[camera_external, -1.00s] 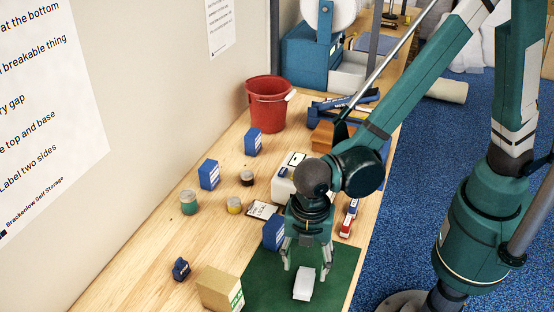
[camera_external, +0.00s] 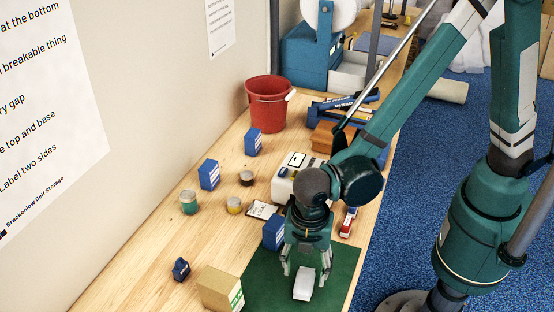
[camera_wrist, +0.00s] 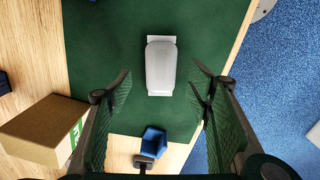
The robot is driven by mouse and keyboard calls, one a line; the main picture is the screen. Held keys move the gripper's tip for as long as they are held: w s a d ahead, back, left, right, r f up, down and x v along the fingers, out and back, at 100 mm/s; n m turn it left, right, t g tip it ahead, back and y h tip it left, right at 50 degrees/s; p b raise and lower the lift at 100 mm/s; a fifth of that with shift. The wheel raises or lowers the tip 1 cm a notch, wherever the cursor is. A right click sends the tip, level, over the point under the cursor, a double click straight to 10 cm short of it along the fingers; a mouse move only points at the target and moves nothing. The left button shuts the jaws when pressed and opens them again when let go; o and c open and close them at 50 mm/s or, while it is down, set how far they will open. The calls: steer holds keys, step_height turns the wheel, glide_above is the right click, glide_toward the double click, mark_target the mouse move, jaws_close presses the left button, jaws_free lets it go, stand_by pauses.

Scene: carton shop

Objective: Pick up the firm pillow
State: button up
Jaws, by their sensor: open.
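A small white rounded block, which looks like the firm pillow (camera_external: 303,285), lies on the green mat (camera_external: 343,270). In the wrist view the pillow (camera_wrist: 160,68) is pale grey-white and longer than wide, with a flat white edge showing at its far end. My gripper (camera_external: 306,271) points down over it, fingers spread and empty. In the wrist view my gripper (camera_wrist: 161,88) has one finger on each side of the pillow, with green mat showing between. I cannot tell the exact height of the fingertips above the mat.
A brown carton (camera_external: 220,289) stands left of the mat, and a blue box (camera_external: 273,233) stands close behind my gripper. A white machine (camera_external: 285,185), several cans and blue boxes, and a red bucket (camera_external: 268,104) are farther back. The table's left front is mostly clear.

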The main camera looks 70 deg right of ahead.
mark_target(305, 279)
steer(key=shift+f, duration=0.1)
steer(key=shift+f, duration=2.5)
steer(key=shift+c, duration=0.7)
steer(key=c, duration=0.6)
